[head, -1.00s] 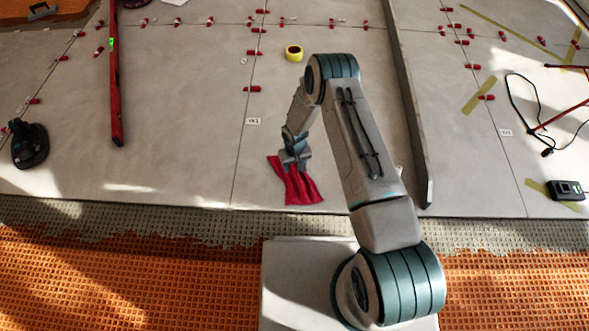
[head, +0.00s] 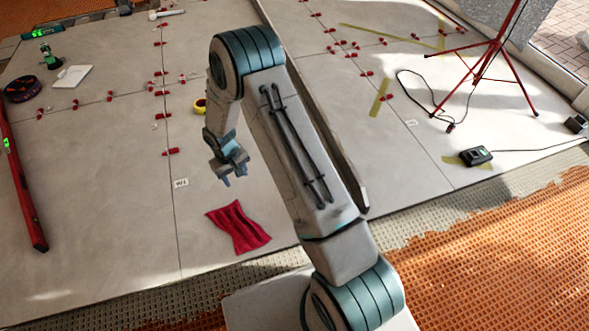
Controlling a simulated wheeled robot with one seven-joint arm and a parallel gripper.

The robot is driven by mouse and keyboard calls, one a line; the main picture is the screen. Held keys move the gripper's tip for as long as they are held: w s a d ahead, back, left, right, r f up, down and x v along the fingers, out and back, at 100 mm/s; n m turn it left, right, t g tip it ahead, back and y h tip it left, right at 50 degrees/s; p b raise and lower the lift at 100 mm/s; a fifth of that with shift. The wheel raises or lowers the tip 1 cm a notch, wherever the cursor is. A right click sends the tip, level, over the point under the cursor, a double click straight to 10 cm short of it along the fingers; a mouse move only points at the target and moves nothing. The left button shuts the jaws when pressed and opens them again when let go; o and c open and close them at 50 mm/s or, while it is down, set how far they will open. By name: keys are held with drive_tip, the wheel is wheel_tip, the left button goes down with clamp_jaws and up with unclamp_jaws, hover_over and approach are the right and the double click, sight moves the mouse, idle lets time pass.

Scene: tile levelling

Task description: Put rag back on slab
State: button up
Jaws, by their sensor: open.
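The red rag (head: 238,228) lies crumpled and roughly flat on the grey slab (head: 125,230), near the slab's front edge. My gripper (head: 232,180) is open and empty. It hangs in the air above the slab, a little beyond the rag in the picture and apart from it. The whole rag is visible, with nothing over it.
A red level (head: 22,190) lies at the left. A long grey straightedge (head: 345,170) runs behind my arm. A yellow tape roll (head: 199,106) and several red clips sit along the joints. A red tripod (head: 490,65) and a dark device (head: 475,156) stand at the right.

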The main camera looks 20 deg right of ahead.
drive_tip(key=s+d+r+m, duration=0.1)
drive_tip(key=s+d+r, duration=0.15)
drive_tip(key=r, duration=0.45)
drive_tip(key=s+d+r, duration=0.2)
drive_tip(key=s+r, duration=0.1)
drive_tip(key=r, duration=0.4)
drive_tip(key=s+d+r+m, duration=0.1)
drive_tip(key=s+d+r, duration=0.2)
drive_tip(key=r, duration=0.4)
drive_tip(key=s+d+r, duration=0.1)
drive_tip(key=s+r, duration=0.3)
drive_tip(key=s, duration=0.5)
drive_tip(key=s+d+r+m, duration=0.1)
drive_tip(key=s+d+r, duration=0.1)
drive_tip(key=s+r, duration=0.3)
drive_tip(key=s, duration=0.4)
drive_tip(key=shift+d+r+t+y, duration=0.2)
drive_tip(key=shift+t+y, duration=0.1)
drive_tip(key=shift+t, duration=0.1)
drive_tip(key=shift+w, duration=0.1)
